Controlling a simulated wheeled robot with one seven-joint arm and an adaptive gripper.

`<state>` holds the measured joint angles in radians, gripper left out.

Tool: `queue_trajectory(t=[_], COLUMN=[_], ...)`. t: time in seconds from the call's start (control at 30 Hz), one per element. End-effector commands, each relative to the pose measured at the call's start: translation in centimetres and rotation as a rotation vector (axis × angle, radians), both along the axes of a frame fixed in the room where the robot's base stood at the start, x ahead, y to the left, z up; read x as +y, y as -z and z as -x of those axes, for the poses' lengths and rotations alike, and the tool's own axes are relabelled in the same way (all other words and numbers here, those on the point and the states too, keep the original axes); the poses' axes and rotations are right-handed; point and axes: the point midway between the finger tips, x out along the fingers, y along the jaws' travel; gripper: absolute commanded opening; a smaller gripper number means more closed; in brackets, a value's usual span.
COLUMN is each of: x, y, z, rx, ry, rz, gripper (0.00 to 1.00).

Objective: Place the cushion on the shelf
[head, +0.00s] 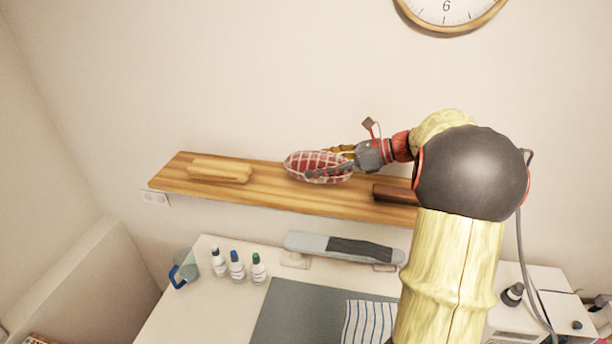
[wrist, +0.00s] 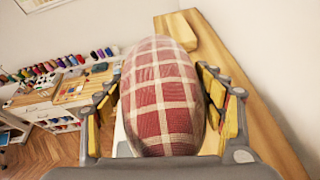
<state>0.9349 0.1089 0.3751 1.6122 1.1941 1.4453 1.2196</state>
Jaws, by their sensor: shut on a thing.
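The cushion (head: 318,166) is a red and cream checked oval. In the head view it appears over the middle of the wooden shelf (head: 270,198), but I cannot tell whether it touches the board. My gripper (head: 330,163) reaches in from the right and is shut on the cushion. In the wrist view the cushion (wrist: 162,100) fills the middle between the two yellow-padded fingers of my gripper (wrist: 163,105). The shelf (wrist: 255,110) runs along the right side there.
A pale wooden block (head: 220,171) lies on the shelf's left part, and a dark brown block (head: 396,194) lies right of the cushion. Below is a table (head: 215,300) with several bottles (head: 237,265) and a padded ironing board (head: 345,247). A clock (head: 450,12) hangs above.

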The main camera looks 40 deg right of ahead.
Motion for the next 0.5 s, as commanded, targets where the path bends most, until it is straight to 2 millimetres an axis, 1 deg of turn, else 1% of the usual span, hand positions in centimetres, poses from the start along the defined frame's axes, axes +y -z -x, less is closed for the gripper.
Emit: queue_trajectory(t=[0.03, 0.2, 0.3, 0.4, 0.5], x=[-0.3, -1.2, -1.6, -1.9, -2.2], y=[0.3, 1.8, 3.8, 5.3, 6.4], z=[-1.2, -4.7, -6.0, -7.2, -8.0], rx=[-0.001, -0.001, 0.0, -0.001, -0.002], ry=[-0.003, -0.002, 0.0, 0.0, 0.001], rz=[-0.001, -0.001, -0.002, -0.002, 0.0], gripper=[0.25, 0.25, 0.25, 0.25, 0.25])
